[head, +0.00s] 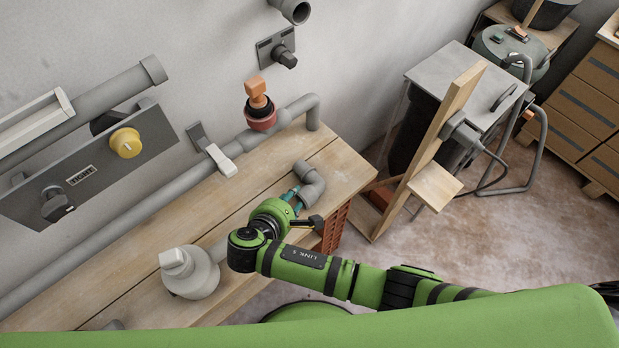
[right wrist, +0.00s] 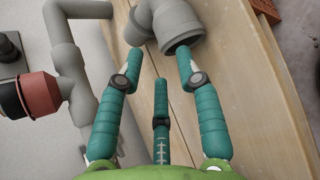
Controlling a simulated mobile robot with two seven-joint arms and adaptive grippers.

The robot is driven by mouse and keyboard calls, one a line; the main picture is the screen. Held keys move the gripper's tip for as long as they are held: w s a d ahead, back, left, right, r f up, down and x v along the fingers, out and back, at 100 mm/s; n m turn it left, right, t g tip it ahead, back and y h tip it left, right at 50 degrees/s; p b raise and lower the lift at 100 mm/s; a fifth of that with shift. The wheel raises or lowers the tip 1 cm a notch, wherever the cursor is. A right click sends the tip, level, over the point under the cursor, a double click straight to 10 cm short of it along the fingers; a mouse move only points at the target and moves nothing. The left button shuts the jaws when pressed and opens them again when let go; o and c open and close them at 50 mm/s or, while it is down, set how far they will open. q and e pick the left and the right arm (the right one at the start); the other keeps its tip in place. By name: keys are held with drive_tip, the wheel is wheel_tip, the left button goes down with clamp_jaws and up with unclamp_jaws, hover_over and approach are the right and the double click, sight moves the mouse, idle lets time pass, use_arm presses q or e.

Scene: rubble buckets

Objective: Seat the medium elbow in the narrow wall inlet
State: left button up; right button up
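A grey pipe elbow (head: 311,187) lies on the wooden bench near its right end; I take it for the medium elbow. In the right wrist view the elbow (right wrist: 160,22) sits just beyond my fingertips, its wide collar facing me. My right gripper (head: 292,196) is low over the bench beside the elbow. Its teal fingers (right wrist: 160,62) are spread and nothing is held between them; whether a tip touches the collar I cannot tell. A round grey pipe mouth (head: 298,11) sticks out of the wall at the top; I cannot tell whether it is the narrow inlet. My left gripper is not in view.
A grey pipe (head: 245,142) with a red-and-orange valve (head: 260,105) runs along the wall behind the bench. A wall plate with a dark stub (head: 281,52) is above it. A bulky grey fitting (head: 196,272) stands at the bench front. A wooden frame (head: 440,140) stands to the right.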

drive_tip(key=x, duration=0.5)
drive_tip(key=shift+a+f, duration=0.2)
drive_tip(key=shift+a, duration=0.1)
clamp_jaws()
drive_tip(key=shift+r, duration=0.1)
drive_tip(key=shift+r, duration=0.55)
wheel_tip(320, 180, up, 3)
drive_tip(key=shift+r, duration=0.15)
drive_tip(key=s+d+r+p, duration=0.1)
drive_tip(key=s+d+r, duration=0.4)
drive_tip(key=d, duration=0.5)
drive_tip(key=shift+s+r, duration=0.3)
drive_tip(key=shift+r, duration=0.45)
